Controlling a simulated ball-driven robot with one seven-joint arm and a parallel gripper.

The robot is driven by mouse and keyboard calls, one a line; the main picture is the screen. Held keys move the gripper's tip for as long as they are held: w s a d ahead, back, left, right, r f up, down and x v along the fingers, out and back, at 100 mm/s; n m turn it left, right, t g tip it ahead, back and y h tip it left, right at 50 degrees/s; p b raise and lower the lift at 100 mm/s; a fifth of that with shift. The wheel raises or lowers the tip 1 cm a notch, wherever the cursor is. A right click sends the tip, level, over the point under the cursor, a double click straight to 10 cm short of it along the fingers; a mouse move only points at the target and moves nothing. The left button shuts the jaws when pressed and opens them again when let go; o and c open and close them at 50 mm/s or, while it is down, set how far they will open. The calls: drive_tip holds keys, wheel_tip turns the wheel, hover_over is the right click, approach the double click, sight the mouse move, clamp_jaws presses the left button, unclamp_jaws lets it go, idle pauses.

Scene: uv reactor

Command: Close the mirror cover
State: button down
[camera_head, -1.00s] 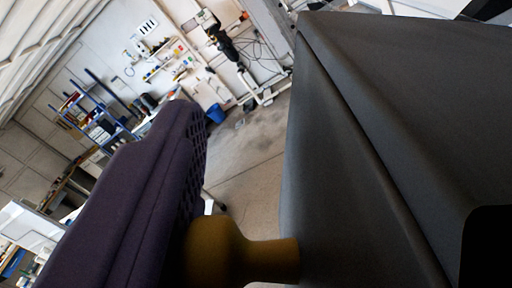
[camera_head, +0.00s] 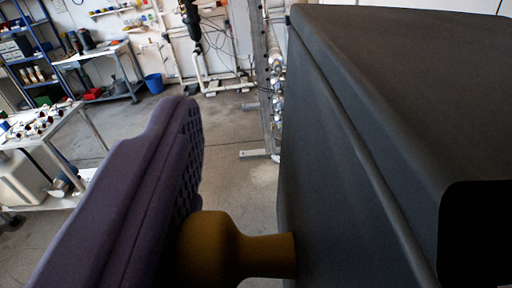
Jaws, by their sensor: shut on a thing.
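A large dark grey panel (camera_head: 350,150) fills the right half of the view and looks like the mirror cover. A brownish-yellow knob (camera_head: 235,245) sticks out from its left face, low in the view. My gripper (camera_head: 150,190) shows as one purple finger with a gridded pad, on the left side of the knob. Its pad lies against the knob's wide end, and the gripper is shut on the knob. The other finger cannot be clearly made out. A black patch at the lower right hides part of the panel.
A work table (camera_head: 45,150) with small items stands at the left. Behind it are a blue shelf rack (camera_head: 40,60), a bench (camera_head: 105,60) and a blue bin (camera_head: 154,83). A metal frame with pipes (camera_head: 272,85) stands just beyond the panel. Grey floor between is clear.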

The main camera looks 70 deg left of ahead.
sight(239, 284)
drive_tip(key=c, duration=1)
unclamp_jaws()
drive_tip(key=shift+s, duration=0.1)
drive_tip(key=shift+o, duration=0.4)
drive_tip(key=shift+s, duration=0.1)
drive_tip(key=p+v, duration=0.1)
drive_tip(key=v, duration=0.7)
